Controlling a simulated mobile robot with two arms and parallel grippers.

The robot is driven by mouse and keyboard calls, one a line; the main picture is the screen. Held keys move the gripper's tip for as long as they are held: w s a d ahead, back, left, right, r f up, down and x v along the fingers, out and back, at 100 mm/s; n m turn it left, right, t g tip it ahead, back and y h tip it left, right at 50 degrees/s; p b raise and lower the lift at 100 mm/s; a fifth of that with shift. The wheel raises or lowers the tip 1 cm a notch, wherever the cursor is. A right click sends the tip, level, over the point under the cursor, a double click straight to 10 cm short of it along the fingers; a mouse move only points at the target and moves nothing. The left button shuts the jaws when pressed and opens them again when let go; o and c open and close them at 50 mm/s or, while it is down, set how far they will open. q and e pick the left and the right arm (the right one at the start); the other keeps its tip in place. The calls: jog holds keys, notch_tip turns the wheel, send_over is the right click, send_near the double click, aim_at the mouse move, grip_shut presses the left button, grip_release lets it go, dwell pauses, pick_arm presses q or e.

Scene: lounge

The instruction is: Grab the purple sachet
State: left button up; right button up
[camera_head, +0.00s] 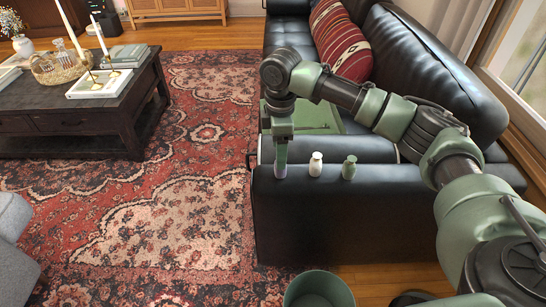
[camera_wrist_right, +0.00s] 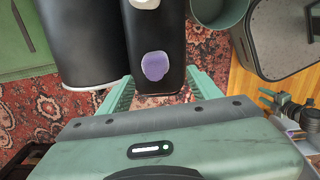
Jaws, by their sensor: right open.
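The purple sachet (camera_head: 280,172) stands at the left end of the black sofa armrest (camera_head: 330,205), partly hidden by my right gripper (camera_head: 281,152). In the right wrist view the sachet (camera_wrist_right: 154,66) is a purple blob on the black armrest, lying ahead of and between the green fingers of the right gripper (camera_wrist_right: 161,88). The fingers are spread wide and hold nothing. In the head view the gripper points down right above the sachet; I cannot tell the exact gap. My left gripper is not in view.
A white bottle (camera_head: 316,164) and a green bottle (camera_head: 349,167) stand right of the sachet on the armrest. A green bin (camera_head: 318,290) is on the floor in front. A green tray (camera_head: 312,118) lies on the seat. A dark coffee table (camera_head: 75,118) stands left, with open rug between.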

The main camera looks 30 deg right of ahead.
jog(key=shift+w+f, duration=0.15)
jog(key=shift+f, duration=0.15)
jog(key=f, duration=0.2)
jog(key=f+b, duration=0.1)
jog(key=f, duration=0.3)
jog(key=shift+d+f+b, duration=0.2)
jog(key=shift+d+b, duration=0.2)
jog(key=shift+f, duration=0.35)
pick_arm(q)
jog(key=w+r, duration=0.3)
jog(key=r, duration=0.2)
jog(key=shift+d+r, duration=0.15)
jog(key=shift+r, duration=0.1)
pick_arm(e)
grip_shut()
